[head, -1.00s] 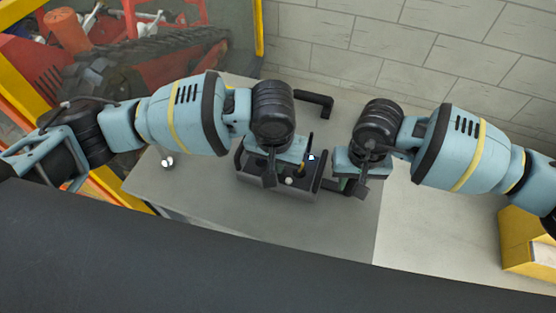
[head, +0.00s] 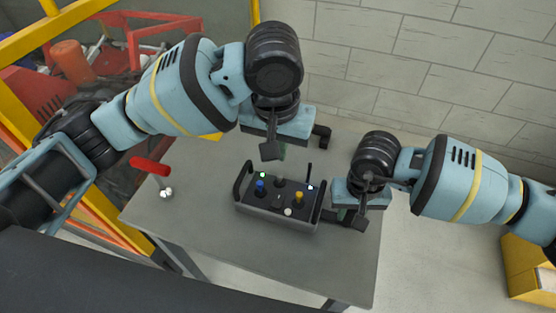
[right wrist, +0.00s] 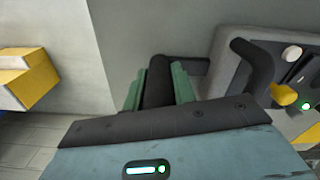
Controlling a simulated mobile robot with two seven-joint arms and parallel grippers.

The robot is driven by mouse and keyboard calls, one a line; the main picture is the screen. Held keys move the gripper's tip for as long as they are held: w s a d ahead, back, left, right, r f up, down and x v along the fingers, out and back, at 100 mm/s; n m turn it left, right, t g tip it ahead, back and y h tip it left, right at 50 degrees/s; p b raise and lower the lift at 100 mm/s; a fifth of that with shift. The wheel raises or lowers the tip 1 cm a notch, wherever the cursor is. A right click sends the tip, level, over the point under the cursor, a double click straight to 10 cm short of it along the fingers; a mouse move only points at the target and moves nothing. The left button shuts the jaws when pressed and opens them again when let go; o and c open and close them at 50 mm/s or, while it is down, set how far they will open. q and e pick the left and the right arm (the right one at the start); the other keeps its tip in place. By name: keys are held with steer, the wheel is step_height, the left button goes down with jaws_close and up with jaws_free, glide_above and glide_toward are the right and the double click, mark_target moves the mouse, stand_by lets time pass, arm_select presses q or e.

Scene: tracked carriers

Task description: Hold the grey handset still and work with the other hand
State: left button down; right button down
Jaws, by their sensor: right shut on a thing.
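The grey handset (head: 268,217) sits on the table in the head view, with a black handle at each end. Its top carries a blue stick (head: 260,186), a yellow stick (head: 299,198), a dark stick between them, a white knob (head: 288,212), a lit green lamp (head: 262,174) and a short black aerial. My right gripper (head: 343,214) is at its right end. In the right wrist view, its green pads (right wrist: 157,86) are closed around the black handle, with the handset's grey body (right wrist: 226,72) beside it. My left gripper (head: 274,153) is above and behind the handset, apart from it; its jaw opening is unclear.
The grey table (head: 200,214) is clear left and in front of the handset. A red-handled lever (head: 150,167) with a silver base stands at the left edge. A black bracket (head: 322,136) is at the back edge. A yellow box (head: 530,258) stands at far right.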

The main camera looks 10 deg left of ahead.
stand_by(0.4)
steer(key=c, duration=1.1)
jaws_free()
steer(key=shift+o, duration=0.2)
steer(key=shift+r, duration=0.1)
step_height(320, 180, up, 12)
steer(key=shift+f, duration=0.1)
